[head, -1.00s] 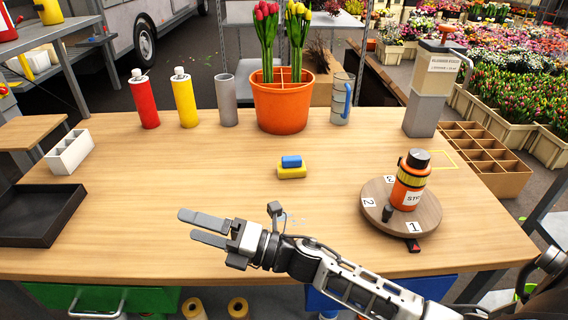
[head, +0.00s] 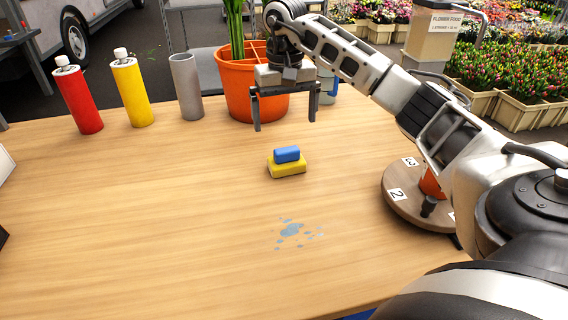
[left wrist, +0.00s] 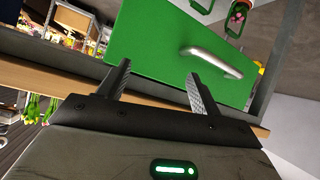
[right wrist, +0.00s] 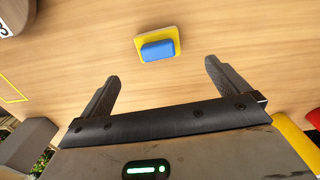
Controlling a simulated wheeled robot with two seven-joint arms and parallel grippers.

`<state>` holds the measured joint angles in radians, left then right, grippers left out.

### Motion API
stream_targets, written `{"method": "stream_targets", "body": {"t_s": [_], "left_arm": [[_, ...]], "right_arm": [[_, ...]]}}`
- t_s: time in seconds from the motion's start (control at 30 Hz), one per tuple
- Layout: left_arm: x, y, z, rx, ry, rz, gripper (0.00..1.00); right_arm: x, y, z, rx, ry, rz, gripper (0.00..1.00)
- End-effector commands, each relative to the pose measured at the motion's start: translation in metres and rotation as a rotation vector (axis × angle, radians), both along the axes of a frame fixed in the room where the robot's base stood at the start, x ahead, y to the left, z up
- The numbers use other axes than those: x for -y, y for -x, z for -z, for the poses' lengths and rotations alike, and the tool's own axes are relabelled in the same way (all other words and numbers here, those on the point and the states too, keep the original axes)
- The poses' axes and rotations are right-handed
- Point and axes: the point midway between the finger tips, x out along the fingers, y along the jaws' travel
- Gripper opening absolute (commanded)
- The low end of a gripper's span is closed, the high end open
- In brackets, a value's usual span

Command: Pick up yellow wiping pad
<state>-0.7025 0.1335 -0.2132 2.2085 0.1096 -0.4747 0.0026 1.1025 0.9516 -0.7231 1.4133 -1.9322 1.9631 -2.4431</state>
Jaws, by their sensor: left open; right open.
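The yellow wiping pad (head: 287,171) lies flat on the wooden table with a blue block-shaped handle (head: 287,154) on top. It also shows in the right wrist view (right wrist: 158,43), beyond the fingertips and between their lines. My right gripper (head: 285,122) is open and empty, pointing down above the table behind the pad, in front of the orange pot. In the right wrist view the open fingers (right wrist: 162,72) do not touch the pad. My left gripper (left wrist: 158,72) is open and empty near a green drawer front (left wrist: 180,45); it is outside the head view.
An orange pot (head: 228,90) stands behind the pad, with a grey cylinder (head: 187,87), yellow bottle (head: 132,90) and red bottle (head: 78,97) to its left. A round turntable (head: 402,200) is at right. A bluish wet spill (head: 291,230) lies in front of the pad.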

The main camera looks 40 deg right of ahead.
Motion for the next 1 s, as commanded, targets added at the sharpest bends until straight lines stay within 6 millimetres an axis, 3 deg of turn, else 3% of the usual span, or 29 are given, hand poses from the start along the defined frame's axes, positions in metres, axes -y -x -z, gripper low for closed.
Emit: {"method": "stream_targets", "body": {"t_s": [0.1,0.3,0.53,0.8,1.0], "left_arm": [[0.0,0.0,0.001,0.002,-0.001,0.001,0.65],[0.0,-0.002,-0.004,0.016,0.001,0.002,0.65],[0.001,-0.002,-0.004,0.017,0.0,0.002,0.65],[0.001,-0.001,-0.003,0.012,0.0,0.003,0.65],[0.0,0.0,-0.001,0.009,-0.001,0.003,0.65]], "right_arm": [[0.0,0.001,0.028,-0.004,0.0,0.0,1.0],[0.0,0.0,0.059,-0.001,-0.002,0.0,1.0],[0.001,0.001,0.075,-0.001,-0.003,0.0,1.0],[0.004,0.002,0.113,-0.001,-0.004,0.0,1.0],[0.005,0.001,0.119,0.003,-0.003,0.0,1.0]]}}
